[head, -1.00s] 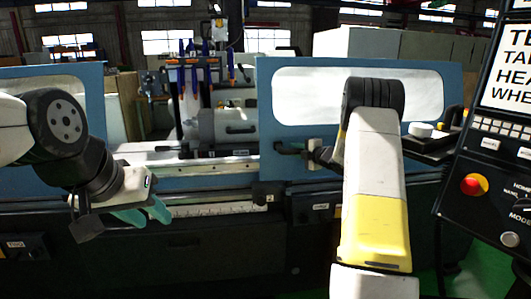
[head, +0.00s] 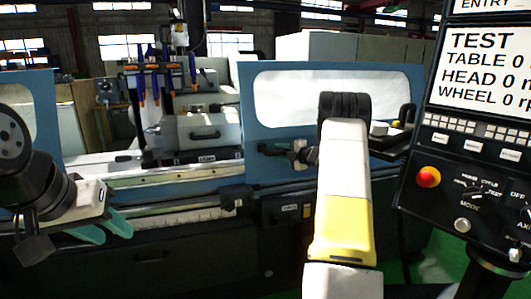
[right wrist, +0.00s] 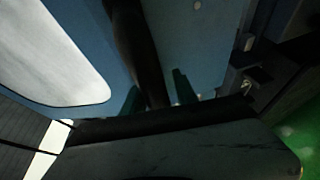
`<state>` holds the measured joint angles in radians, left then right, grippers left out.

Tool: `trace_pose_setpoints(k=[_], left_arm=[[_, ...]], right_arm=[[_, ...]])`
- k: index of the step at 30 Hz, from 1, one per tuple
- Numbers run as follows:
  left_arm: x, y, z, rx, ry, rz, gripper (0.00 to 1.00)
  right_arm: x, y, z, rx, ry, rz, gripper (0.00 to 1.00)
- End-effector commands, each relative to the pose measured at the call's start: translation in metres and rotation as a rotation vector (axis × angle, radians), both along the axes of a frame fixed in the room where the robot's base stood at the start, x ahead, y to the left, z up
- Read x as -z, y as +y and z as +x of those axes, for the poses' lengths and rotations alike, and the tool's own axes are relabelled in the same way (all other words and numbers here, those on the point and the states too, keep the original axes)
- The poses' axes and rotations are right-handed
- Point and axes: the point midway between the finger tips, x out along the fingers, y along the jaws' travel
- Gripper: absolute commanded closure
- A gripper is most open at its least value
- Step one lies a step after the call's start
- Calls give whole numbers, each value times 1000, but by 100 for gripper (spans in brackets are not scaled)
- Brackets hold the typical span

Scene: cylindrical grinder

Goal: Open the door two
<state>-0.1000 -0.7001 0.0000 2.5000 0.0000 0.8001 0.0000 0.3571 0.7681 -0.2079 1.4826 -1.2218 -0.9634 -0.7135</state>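Two blue doors with pale windows are on the grinder's front, the right one (head: 335,140) and the left one (head: 45,130), with a wide opening between them. The right door has a dark handle (head: 272,150) near its left edge. My right gripper (head: 299,152) is at this handle, partly hidden by my forearm. In the right wrist view the dark handle (right wrist: 133,45) runs between the teal fingers of my right gripper (right wrist: 157,95), one close on each side; contact is hard to see. My left gripper (head: 115,233) is open and empty, in front of the machine's bed.
The control console (head: 460,170) with a red button stands close on the right. A ledge with small items (head: 390,140) lies between the right door and the console.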

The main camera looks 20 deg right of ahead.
Motion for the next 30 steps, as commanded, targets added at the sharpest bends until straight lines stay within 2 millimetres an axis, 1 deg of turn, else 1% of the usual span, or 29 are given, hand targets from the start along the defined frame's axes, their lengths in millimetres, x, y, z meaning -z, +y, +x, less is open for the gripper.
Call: trace_pose_setpoints(k=[11,14,17,18,19,23,30], left_arm=[[0,0,0,0,0,0,64],[0,0,0,0,0,0,64],[0,0,0,0,0,0,64],[0,0,0,0,0,0,64],[0,0,0,0,0,0,64],[0,0,0,0,0,0,64],[0,0,0,0,0,0,64]], right_arm=[[-4,0,1,0,-4,0,55],[-12,0,1,0,-6,-2,55],[-30,0,1,0,-7,-2,55],[-39,0,1,0,-8,-2,55],[-41,1,-3,1,-5,0,55],[-45,14,-32,0,-8,4,55],[-50,37,-86,-1,-11,4,55]])
